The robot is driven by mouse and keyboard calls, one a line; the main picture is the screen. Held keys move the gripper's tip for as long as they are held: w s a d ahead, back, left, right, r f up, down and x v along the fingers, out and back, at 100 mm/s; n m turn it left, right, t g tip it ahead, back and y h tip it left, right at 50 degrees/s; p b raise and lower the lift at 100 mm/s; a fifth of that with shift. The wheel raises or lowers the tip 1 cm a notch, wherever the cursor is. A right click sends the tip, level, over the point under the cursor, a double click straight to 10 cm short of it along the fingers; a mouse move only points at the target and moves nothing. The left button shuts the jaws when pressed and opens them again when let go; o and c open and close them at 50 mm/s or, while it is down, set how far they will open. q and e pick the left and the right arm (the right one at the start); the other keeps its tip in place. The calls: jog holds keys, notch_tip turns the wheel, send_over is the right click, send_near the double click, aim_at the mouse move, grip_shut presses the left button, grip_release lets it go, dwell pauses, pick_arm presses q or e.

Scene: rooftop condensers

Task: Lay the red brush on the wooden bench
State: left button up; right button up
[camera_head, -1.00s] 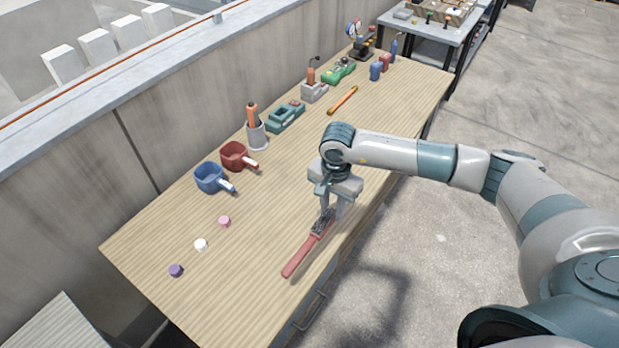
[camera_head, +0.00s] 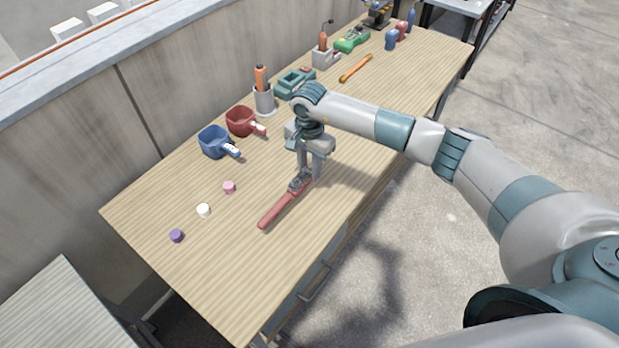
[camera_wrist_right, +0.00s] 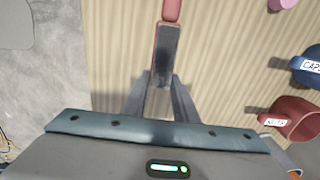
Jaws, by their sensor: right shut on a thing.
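My right gripper (camera_head: 308,172) points down over the wooden bench (camera_head: 240,280) and is shut on the red brush. The red brush (camera_head: 284,207) has a long red handle that points to the lower left in the head view, with its dark head between the fingers. It lies flat, at or just above the bench top; I cannot tell whether it touches. In the right wrist view the brush (camera_wrist_right: 166,50) runs up from between the fingers (camera_wrist_right: 160,95), over the bench boards. My left gripper is not in view.
A blue cup (camera_head: 214,141) and a red cup (camera_head: 240,121) stand left of the gripper. Purple, white and pink caps (camera_head: 229,187) lie at the left. A holder (camera_head: 264,100), teal tool (camera_head: 294,82) and orange stick (camera_head: 356,67) are farther back. The near bench area is clear.

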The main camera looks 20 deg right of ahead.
jog(key=shift+f, duration=0.1)
jog(key=shift+f+b, duration=0.7)
jog(key=shift+f, duration=1.25)
jog(key=shift+f, duration=0.15)
jog(key=o, duration=1.1)
